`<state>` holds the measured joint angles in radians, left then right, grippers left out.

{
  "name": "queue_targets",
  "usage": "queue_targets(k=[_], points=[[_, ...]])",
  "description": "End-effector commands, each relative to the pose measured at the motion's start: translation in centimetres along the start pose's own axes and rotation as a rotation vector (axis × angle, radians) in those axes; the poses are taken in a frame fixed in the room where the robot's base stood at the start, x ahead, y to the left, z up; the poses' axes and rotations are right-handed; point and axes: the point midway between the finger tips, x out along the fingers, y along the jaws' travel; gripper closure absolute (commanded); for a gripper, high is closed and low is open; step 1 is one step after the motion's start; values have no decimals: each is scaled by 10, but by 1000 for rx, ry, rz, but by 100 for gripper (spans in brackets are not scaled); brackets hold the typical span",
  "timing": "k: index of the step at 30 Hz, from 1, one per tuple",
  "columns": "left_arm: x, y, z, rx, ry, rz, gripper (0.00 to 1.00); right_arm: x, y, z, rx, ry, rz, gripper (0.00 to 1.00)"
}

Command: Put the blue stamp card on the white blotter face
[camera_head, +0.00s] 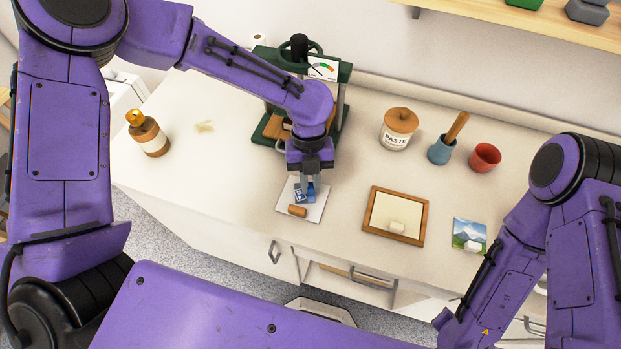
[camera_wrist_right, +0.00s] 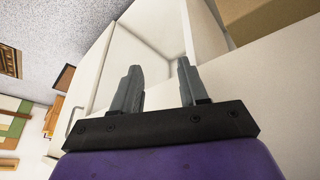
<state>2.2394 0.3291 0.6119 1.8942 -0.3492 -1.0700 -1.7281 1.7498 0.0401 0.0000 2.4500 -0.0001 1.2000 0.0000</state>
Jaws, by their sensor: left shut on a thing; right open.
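My left gripper (camera_head: 307,184) points down over the white blotter face (camera_head: 315,211). It is shut on the blue stamp card (camera_head: 299,194), which is partly hidden by the fingers. The card is over the white square; I cannot tell whether it touches it. A small brown wooden piece (camera_head: 297,211) lies on the near part of the white square. My right gripper (camera_wrist_right: 158,72) is open and empty in the right wrist view, with a white cabinet side and the floor beyond it.
A landscape print (camera_head: 467,228) is farther right. A green press (camera_head: 346,74) stands behind my left gripper. A paste jar (camera_head: 398,128), blue pot (camera_head: 440,151) and red cup (camera_head: 485,157) stand at the back.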

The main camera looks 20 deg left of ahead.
Motion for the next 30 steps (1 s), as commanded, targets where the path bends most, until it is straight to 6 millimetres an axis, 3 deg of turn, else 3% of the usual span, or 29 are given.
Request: queue_targets(k=[8, 9, 10, 11, 20, 30], points=[[2, 0, 0, -1, 0, 0, 100, 1, 0, 0, 0, 0, 0, 57], [2, 0, 0, -1, 0, -1, 70, 1, 0, 0, 0, 0, 0, 57], [2, 0, 0, -1, 0, -1, 61, 1, 0, 0, 0, 0, 0, 57], [2, 0, 0, -1, 0, -1, 58, 1, 0, 0, 0, 0, 0, 57], [-2, 0, -1, 0, -1, -1, 58, -1, 0, 0, 0, 0, 0, 57], [-62, -1, 0, -2, -1, -3, 58, 7, -1, 3, 0, 0, 0, 57]])
